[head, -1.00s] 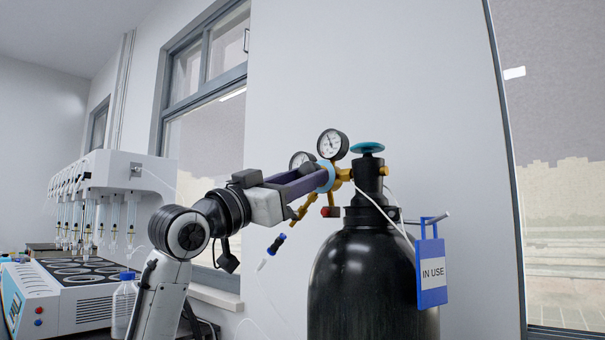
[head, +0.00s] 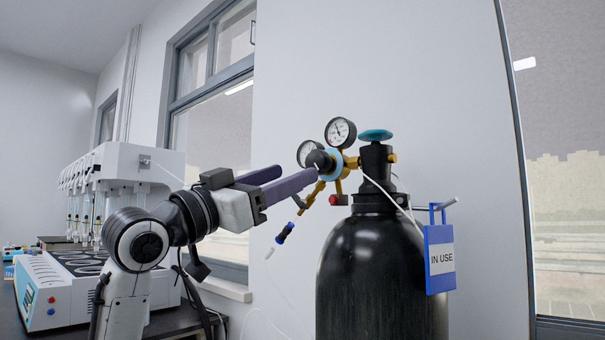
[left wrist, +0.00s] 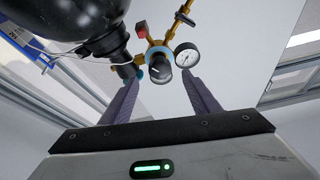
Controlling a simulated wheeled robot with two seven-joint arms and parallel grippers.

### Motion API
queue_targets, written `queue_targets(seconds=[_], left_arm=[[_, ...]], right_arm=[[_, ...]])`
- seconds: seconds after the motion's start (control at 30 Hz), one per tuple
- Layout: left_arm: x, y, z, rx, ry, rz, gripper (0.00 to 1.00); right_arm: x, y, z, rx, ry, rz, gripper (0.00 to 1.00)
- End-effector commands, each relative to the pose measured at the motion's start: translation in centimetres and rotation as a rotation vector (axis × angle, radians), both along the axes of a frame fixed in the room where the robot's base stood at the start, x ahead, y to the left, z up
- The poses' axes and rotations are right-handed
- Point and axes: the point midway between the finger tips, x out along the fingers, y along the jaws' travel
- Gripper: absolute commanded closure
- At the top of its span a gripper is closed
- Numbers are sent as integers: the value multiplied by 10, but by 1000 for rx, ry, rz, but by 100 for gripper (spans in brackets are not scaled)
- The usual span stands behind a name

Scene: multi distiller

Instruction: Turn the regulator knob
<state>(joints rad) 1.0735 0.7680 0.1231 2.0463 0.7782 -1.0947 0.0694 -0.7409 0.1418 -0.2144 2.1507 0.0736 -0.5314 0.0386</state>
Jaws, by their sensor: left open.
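The regulator knob (head: 319,160) is a dark round knob on the brass regulator (head: 349,163), with a light blue ring behind it. It also shows in the left wrist view (left wrist: 158,57), with a pale mark on its face. My left gripper (head: 298,172) is open, with purple-grey fingers pointing right toward the regulator. In the left wrist view the knob lies between the lines of the two fingers (left wrist: 160,80), a little past their tips. The gripper holds nothing. Whether one finger touches the regulator I cannot tell. My right gripper is not in view.
A black gas cylinder (head: 369,275) with a teal handwheel (head: 376,135) and a blue "IN USE" tag (head: 439,258) stands right. A blue-tipped hose (head: 285,232) hangs below. Lab equipment (head: 75,275) stands left.

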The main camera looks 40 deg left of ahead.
Motion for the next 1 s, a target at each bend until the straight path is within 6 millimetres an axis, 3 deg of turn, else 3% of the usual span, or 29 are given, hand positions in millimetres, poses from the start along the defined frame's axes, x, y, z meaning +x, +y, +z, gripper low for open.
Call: queue_targets(seconds=[0.1,0.3,1.0], left_arm=[[-18,3,-9,2,0,2,44],[-32,5,-14,1,1,1,44],[-33,5,-13,0,0,0,44]], right_arm=[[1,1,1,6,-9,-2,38],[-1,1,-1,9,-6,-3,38],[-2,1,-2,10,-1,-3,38]])
